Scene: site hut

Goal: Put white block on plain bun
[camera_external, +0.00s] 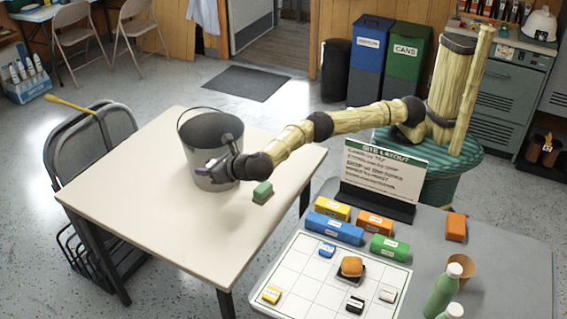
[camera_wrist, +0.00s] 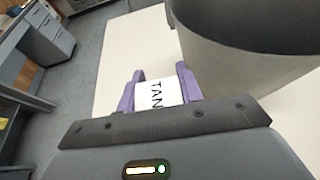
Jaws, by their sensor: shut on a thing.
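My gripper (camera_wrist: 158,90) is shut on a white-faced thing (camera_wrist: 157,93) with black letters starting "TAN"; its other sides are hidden. A bun (camera_external: 351,265) sits on a small dark base on the white gridded board (camera_external: 312,262) at the lower right, well away from my gripper.
A sign (camera_external: 383,172) and blue (camera_external: 332,229), yellow, orange and green blocks line the board's far side. Green bottles and a tan cup (camera_external: 461,267) stand at the right.

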